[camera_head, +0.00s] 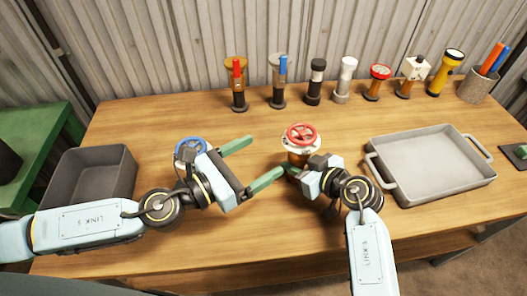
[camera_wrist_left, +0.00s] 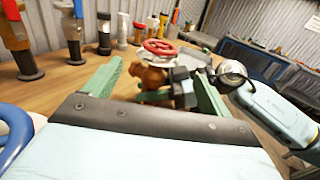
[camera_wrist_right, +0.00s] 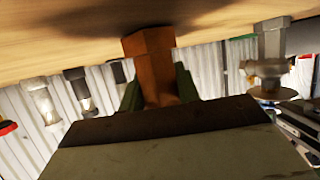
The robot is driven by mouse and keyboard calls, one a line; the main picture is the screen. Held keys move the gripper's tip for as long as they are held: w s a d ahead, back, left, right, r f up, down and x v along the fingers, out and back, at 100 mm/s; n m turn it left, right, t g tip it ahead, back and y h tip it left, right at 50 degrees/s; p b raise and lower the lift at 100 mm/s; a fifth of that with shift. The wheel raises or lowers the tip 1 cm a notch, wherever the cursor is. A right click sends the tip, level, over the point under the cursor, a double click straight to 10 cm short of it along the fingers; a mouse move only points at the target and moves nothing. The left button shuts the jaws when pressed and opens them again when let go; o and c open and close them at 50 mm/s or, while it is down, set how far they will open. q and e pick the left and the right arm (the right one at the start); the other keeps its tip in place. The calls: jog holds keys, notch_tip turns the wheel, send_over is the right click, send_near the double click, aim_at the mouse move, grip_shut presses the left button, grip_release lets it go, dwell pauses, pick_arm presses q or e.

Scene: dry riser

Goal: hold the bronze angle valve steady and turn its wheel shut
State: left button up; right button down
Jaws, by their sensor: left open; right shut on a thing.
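The bronze angle valve (camera_head: 297,158) stands upright on the table near the middle, with a red wheel (camera_head: 303,134) above a pale disc. In the left wrist view the red wheel (camera_wrist_left: 160,47) and bronze body (camera_wrist_left: 150,78) show beyond and between my left fingers. My right gripper (camera_head: 291,171) is shut on the bronze body from the front; the right wrist view shows the bronze post (camera_wrist_right: 153,65) between its green fingers. My left gripper (camera_head: 258,160) is open and empty, left of the valve and apart from it, its fingers pointing right toward it.
A blue-wheeled fitting (camera_head: 190,146) stands partly hidden behind my left arm. A grey bin (camera_head: 130,165) is at left, a handled grey tray (camera_head: 440,196) at right. Several levered valves and torches line the back, with a pen cup (camera_head: 477,88) at far right.

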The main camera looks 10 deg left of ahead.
pick_arm(q)
jog(key=shift+d, duration=0.1)
pick_arm(e)
jog(key=shift+r, duration=0.1)
pick_arm(q)
jog(key=n+t+y, duration=0.5)
jog(key=n+y, duration=0.4)
jog(key=y, duration=0.4)
send_near(303, 123)
jog(key=w, duration=0.7)
jog(key=shift+f, duration=0.25)
jog(key=c, duration=1)
jog(key=shift+o, duration=0.2)
